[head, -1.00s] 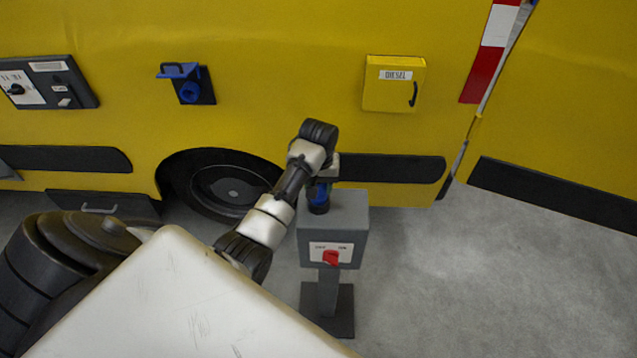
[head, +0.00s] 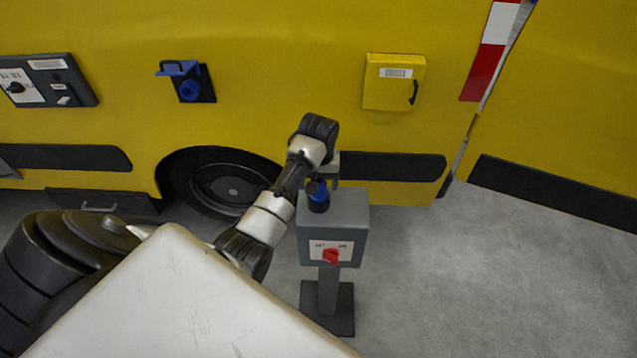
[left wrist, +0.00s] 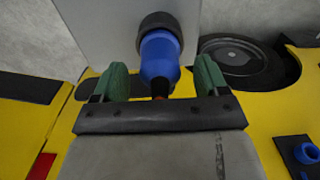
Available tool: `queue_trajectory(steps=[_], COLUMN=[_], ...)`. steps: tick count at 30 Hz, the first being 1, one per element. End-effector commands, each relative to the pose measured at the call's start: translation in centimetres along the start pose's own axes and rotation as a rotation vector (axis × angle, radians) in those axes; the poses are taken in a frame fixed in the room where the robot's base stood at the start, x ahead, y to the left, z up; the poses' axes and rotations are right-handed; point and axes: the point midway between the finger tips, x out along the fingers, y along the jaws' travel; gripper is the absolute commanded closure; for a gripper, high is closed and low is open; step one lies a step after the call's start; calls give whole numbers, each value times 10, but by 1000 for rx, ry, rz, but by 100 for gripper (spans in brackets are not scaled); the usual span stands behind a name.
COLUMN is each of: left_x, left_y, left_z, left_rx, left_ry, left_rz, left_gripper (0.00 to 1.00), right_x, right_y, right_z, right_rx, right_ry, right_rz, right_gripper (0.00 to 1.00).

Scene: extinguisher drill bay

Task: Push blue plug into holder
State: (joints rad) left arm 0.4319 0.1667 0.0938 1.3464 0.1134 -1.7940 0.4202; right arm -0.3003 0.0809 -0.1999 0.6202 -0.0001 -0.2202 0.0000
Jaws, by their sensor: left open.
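The blue plug (head: 318,195) stands on top of the grey pedestal (head: 345,210). In the left wrist view the plug (left wrist: 160,58) has its far end in a black ring-shaped holder (left wrist: 158,20); how deep it sits I cannot tell. Its narrow near end, with a dark and orange tip, points at my gripper. My left gripper (head: 322,184) is open just above the plug. In the left wrist view its green fingers (left wrist: 162,78) stand on either side of the plug's near end, with gaps on both sides. My right gripper is not in view.
The yellow vehicle side (head: 270,80) rises behind the pedestal, with a blue inlet with a flap (head: 189,90), a yellow box (head: 394,85) and a wheel (head: 232,188). A red knob (head: 331,256) is on the pedestal's front. The floor at right (head: 480,280) is clear.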

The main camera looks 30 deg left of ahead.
Motion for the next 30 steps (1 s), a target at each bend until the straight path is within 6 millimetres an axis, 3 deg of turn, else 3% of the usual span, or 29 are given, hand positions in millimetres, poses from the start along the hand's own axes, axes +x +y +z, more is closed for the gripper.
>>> queue_trajectory(steps=[6,10,13,25,30], left_x=[-43,-75,-90,-97,-78], left_y=[0,0,-1,0,-4], left_z=[-1,-1,0,0,22], left_rx=[0,0,0,1,58], left_ry=[8,7,2,2,27], left_rz=[3,1,-1,0,-13], left_gripper=[26,26,26,26,26], right_x=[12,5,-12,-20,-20], right_y=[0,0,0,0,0], right_z=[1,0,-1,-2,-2], right_rx=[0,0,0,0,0], right_ry=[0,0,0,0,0], right_rz=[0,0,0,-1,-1], right_gripper=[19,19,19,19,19])
